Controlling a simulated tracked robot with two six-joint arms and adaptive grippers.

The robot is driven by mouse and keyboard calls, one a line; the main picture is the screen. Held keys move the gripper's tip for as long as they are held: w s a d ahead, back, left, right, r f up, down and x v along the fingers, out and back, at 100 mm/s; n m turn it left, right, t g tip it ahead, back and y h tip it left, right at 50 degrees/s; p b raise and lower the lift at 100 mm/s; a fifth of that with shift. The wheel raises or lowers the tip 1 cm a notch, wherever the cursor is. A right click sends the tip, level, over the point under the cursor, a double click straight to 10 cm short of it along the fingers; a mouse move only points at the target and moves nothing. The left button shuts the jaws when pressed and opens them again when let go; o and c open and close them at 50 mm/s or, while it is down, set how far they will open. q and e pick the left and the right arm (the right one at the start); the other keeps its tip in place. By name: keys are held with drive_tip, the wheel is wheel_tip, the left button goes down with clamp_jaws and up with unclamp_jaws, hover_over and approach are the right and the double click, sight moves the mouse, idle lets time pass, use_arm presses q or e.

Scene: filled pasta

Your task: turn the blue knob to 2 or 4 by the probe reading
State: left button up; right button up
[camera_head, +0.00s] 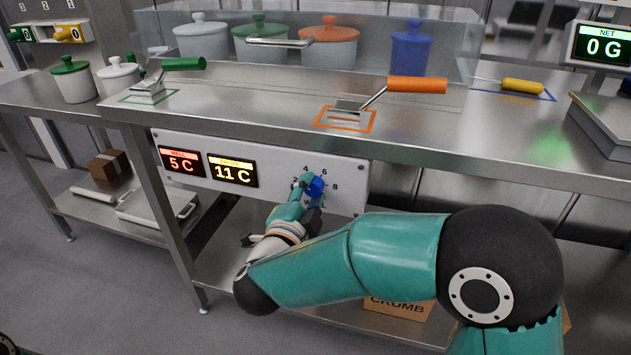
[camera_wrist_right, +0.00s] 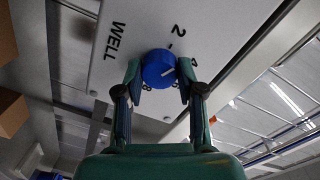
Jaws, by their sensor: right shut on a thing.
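The blue knob (camera_head: 316,186) is on a white control panel (camera_head: 277,184) on the front of the steel counter. Printed numbers 2, 4, 6 and 8 surround it. My right gripper (camera_head: 309,192) is shut on the knob. In the right wrist view the knob (camera_wrist_right: 157,68) sits between both fingertips (camera_wrist_right: 159,76), with a short pale mark on its face. I cannot tell for sure which number the mark faces. A red display (camera_head: 181,161) reads 5 C and a yellow display (camera_head: 233,171) reads 11 C; their small labels are hard to read. My left gripper is out of view.
An orange-handled press (camera_head: 416,85) and a green-handled one (camera_head: 184,64) lie on the counter above the panel. Lidded pots (camera_head: 329,44) stand behind the clear guard. A scale (camera_head: 607,48) reading 0 G is at right. A lower shelf (camera_head: 225,262) is below.

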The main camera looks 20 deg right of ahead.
drive_tip(key=n+p, duration=0.3)
drive_tip(key=n, duration=0.1)
drive_tip(key=shift+a+f, duration=0.2)
drive_tip(key=shift+f, duration=0.05)
drive_tip(key=shift+d+f+n+p, duration=0.15)
drive_tip(key=shift+n+p, duration=0.3)
drive_tip(key=shift+n, duration=0.25)
drive_tip(key=shift+s+f, duration=0.1)
drive_tip(key=o, duration=1.1)
drive_tip(key=shift+o, duration=0.2)
drive_tip(key=shift+r, duration=0.2)
drive_tip(key=shift+s+a+r, duration=0.1)
drive_tip(key=shift+a, duration=0.1)
drive_tip(key=v, duration=1.1)
drive_tip(key=shift+s+a, duration=0.15)
drive_tip(key=shift+a, duration=0.05)
